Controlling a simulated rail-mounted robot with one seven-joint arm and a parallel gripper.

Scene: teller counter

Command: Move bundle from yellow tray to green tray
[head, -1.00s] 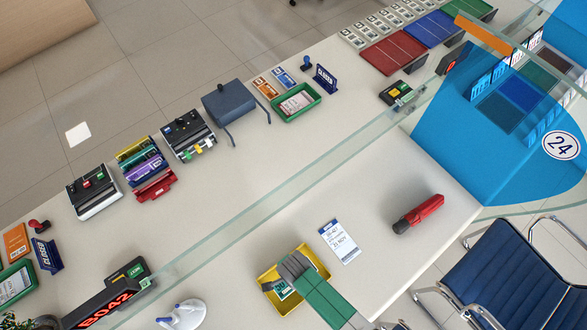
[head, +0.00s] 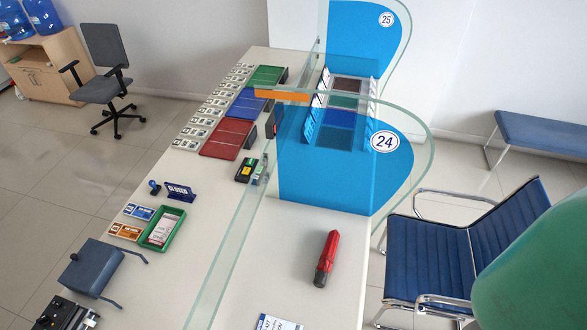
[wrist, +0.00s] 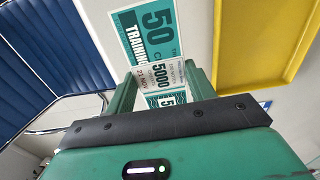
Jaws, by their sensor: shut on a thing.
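My gripper (wrist: 160,80) is shut on a teal and white banknote bundle (wrist: 150,38) marked 50 and TRAINING, with a paper band marked 5000 around it. The yellow tray (wrist: 262,72) shows beside the bundle at the right of the wrist view, and the visible part of it is bare. In the head view the green tray (head: 178,221) stands on the counter left of the glass screen, with white and reddish slips in it. The yellow tray and my gripper's fingers are outside the head view; a blurred green part of my arm fills its right edge.
A glass screen (head: 228,245) runs along the counter between the green tray and the red stapler-like object (head: 326,258). A blue divider marked 24 (head: 330,185) stands behind. Orange and blue cards (head: 125,231), a blue sign (head: 180,192) and a grey-blue stand (head: 92,268) surround the green tray.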

